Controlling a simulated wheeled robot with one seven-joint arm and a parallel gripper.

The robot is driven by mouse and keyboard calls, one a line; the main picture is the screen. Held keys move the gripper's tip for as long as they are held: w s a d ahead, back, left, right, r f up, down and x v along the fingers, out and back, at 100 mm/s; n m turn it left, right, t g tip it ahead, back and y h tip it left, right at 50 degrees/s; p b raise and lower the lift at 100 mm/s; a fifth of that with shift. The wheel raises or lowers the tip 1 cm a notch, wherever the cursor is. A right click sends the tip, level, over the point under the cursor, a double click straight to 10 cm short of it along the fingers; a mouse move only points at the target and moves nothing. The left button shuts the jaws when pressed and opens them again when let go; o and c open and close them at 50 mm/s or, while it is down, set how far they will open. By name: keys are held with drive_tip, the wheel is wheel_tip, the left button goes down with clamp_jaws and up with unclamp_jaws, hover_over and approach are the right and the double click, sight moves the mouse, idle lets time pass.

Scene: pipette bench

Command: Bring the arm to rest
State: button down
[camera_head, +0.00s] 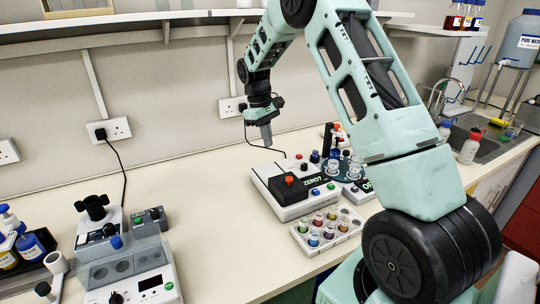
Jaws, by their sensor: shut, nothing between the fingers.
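My arm rises from the lower right and bends over at the top of the picture. My gripper (266,138) hangs down from it, pointing at the bench, with its fingers together and nothing held. It is in the air in front of the back wall, above the white and black instrument marked ZERO (285,196). It looks apart from the instrument and the bench (205,225).
A tray of coloured vials (312,253) sits in front of the instrument. A grey device (130,275) stands at lower left beside blue-capped bottles (30,247). A shelf (140,20) runs above. A sink (487,148) is at right. The bench between the devices is clear.

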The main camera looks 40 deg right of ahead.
drive_tip(key=shift+w+r, duration=0.1)
drive_tip(key=shift+r, duration=0.55)
drive_tip(key=s+a+r+n+t+b, duration=0.1)
drive_tip(key=s+a, duration=0.3)
drive_tip(key=a, duration=0.5)
drive_tip(key=s+a+n+y+b, duration=0.1)
drive_tip(key=s+a, duration=0.2)
drive_tip(key=a, duration=0.6)
drive_tip(key=s+a+r+n+t+b, duration=0.1)
drive_tip(key=s+a, duration=0.3)
drive_tip(key=a, duration=0.5)
drive_tip(key=s+a+f+n+b, duration=0.1)
drive_tip(key=s+a, duration=0.3)
drive_tip(key=s, duration=0.7)
drive_tip(key=s+a+f+n+b, duration=0.1)
drive_tip(key=s+a+f, duration=0.2)
drive_tip(key=s, duration=0.8)
drive_tip(key=shift+s+a+t+b, duration=0.15)
drive_tip(key=shift+a+t+b, duration=0.2)
drive_tip(key=shift+a, duration=0.55)
